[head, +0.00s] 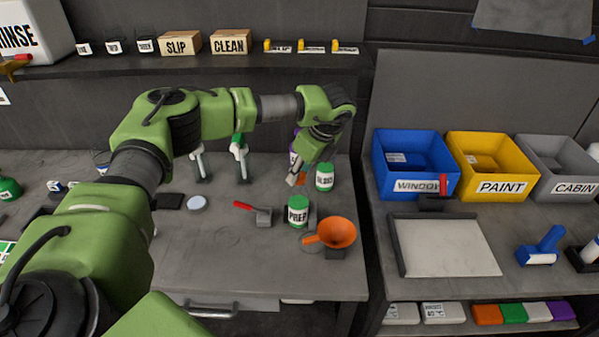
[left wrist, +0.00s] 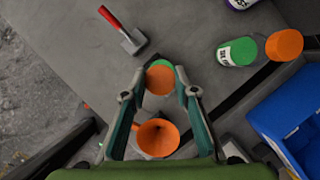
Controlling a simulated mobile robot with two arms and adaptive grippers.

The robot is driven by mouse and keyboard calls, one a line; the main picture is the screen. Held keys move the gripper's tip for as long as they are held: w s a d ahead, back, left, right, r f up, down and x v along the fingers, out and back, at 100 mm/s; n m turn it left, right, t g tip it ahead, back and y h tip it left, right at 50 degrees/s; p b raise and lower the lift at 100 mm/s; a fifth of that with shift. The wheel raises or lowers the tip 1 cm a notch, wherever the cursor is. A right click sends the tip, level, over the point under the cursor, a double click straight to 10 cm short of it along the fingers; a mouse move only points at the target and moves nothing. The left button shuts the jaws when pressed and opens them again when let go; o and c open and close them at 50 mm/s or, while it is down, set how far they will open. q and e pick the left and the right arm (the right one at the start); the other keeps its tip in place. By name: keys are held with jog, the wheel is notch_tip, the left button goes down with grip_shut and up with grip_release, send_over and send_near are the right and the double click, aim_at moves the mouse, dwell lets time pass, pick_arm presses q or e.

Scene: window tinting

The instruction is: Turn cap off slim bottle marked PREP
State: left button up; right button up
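The PREP bottle (head: 298,212) stands upright on the grey workbench, with a green top part and a white label reading PREP. In the left wrist view an orange disc (left wrist: 159,81) with a green edge behind it lies between my fingertips; it looks like the top of that bottle. My left gripper (head: 297,179) is just behind and above the bottle in the head view. In the left wrist view its fingers (left wrist: 161,80) are apart on either side of the disc, with small gaps visible. Whether they touch it is unclear. My right gripper is not in view.
An orange funnel (head: 338,233) stands close to the bottle's right. A similar green bottle (head: 324,178) is behind it. A red-handled scraper (head: 255,212) lies to the left. Blue (head: 381,177), yellow and grey bins stand right. The front left-centre bench is fairly clear.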

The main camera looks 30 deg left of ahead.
pick_arm(q)
jog(key=shift+f+n+g+b, duration=0.25)
jog(key=shift+n+g+b, duration=0.15)
jog(key=shift+n+b, duration=0.45)
jog(key=shift+c, duration=0.2)
jog(key=n+g, duration=0.1)
jog(key=n, duration=0.2)
jog(key=shift+d+b, duration=0.1)
jog(key=shift+b, duration=0.2)
jog(key=n+g, duration=0.1)
jog(key=n, duration=0.2)
jog(key=shift+r+h, duration=0.1)
jog(key=shift+h, duration=0.2)
jog(key=n+g+h, duration=0.1)
jog(key=n, duration=0.2)
jog(key=shift+n+b, duration=0.25)
jog(key=shift+b, duration=0.05)
jog(key=shift+n+g+h+b, duration=0.3)
jog(key=shift+n+g+h, duration=0.1)
jog(key=shift+n, duration=0.9)
jog(key=shift+r, duration=0.1)
jog(key=o, duration=1.2)
jog(key=shift+r, duration=0.1)
